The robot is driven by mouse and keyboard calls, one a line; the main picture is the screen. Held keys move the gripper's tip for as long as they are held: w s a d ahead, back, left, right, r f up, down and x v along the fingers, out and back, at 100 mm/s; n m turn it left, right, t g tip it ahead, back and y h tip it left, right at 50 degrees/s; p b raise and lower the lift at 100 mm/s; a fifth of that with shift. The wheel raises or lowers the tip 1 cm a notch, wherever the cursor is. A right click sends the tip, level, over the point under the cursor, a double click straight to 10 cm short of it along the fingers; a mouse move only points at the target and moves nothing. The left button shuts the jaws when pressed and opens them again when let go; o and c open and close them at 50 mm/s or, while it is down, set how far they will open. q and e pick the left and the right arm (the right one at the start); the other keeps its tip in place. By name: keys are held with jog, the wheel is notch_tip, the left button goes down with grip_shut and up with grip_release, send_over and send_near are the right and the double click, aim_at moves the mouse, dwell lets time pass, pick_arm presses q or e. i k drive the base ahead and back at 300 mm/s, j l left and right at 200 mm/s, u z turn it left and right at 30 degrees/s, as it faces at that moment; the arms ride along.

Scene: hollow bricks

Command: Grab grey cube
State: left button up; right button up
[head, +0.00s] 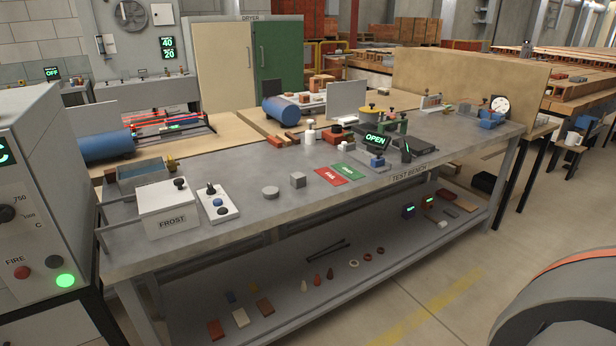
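A small grey cube (298,180) sits on the grey top of the test bench (250,222), near its front edge and left of the red mat. A short grey cylinder (270,192) stands just left of the cube, apart from it. Nothing covers the cube. Neither of my grippers shows in the head view.
A white FROST box (168,213) and a white control panel (214,204) stand left of the cube. Red (330,176) and green (347,170) mats lie to its right, before the OPEN display (375,140). The bench top in front of the cube is clear.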

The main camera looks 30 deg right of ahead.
aim_at(298, 180)
jog(key=i+l, duration=0.1)
jog(key=l, duration=0.7)
jog(key=i+l, duration=0.1)
jog(key=l, duration=0.7)
jog(key=i+l, duration=0.1)
jog(key=l, duration=0.65)
jog(key=i+l+u, duration=0.1)
jog(key=l, duration=0.7)
jog(key=i+l, duration=0.1)
jog(key=l, duration=0.7)
